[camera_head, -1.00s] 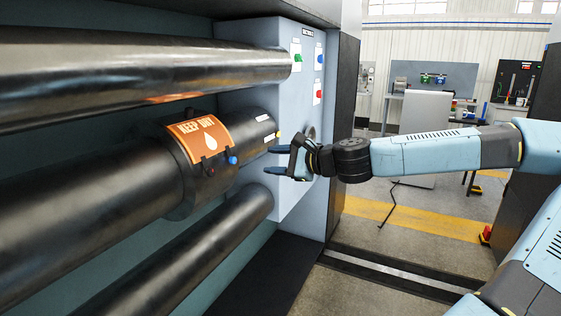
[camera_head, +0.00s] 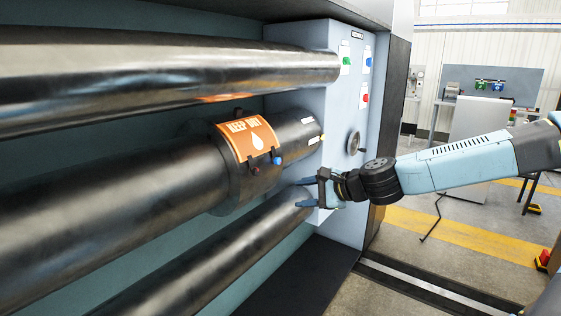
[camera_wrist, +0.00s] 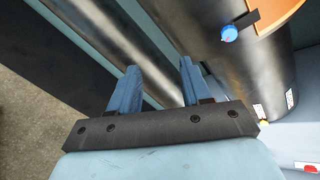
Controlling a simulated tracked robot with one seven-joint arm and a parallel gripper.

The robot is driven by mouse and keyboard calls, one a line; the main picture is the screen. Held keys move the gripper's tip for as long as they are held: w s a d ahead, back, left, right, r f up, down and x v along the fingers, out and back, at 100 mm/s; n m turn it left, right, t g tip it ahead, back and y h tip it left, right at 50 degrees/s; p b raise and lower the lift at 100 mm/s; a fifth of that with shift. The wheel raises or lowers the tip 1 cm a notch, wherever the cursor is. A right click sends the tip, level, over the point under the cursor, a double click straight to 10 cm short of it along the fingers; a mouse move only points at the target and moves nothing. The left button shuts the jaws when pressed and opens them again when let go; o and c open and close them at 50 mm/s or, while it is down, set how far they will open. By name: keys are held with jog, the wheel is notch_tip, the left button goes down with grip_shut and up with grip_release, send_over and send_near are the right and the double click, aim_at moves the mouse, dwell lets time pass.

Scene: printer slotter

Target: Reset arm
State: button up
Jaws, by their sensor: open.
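My gripper (camera_head: 306,193) is open and empty in the head view. It is in front of the lower roller's right end, below and right of the orange sleeve. In the wrist view my gripper's two blue fingers (camera_wrist: 156,88) stand apart with nothing between them. My blue arm reaches in from the right side of the head view, roughly level and sloping down toward the gripper.
The middle roller (camera_head: 130,200) carries an orange "KEEP DRY" sheet (camera_head: 248,137) and a blue knob (camera_head: 277,160). A lower roller (camera_head: 225,245) and a top roller (camera_head: 170,80) run alongside.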

jog(key=s+f+n+g+h, duration=0.3)
jog(key=f+n, duration=0.1)
jog(key=f, duration=0.3)
jog(key=s+f+n+g+h, duration=0.2)
jog(key=s+f+n+h, duration=0.15)
jog(key=f, duration=0.35)
jog(key=s+d+r+n+t+h, duration=0.1)
jog(key=s+d+r+n+h, duration=0.1)
jog(key=s+d+r, duration=0.5)
jog(key=s+d+r+n+t+h, duration=0.1)
jog(key=s+d+r+n, duration=0.3)
jog(key=r, duration=1.1)
jog(key=s+d+h, duration=0.1)
jog(key=s+d, duration=0.2)
jog(key=s, duration=0.3)
jog(key=shift+s+d+t, duration=0.2)
jog(key=shift+d+t, duration=0.1)
jog(key=shift+d, duration=0.1)
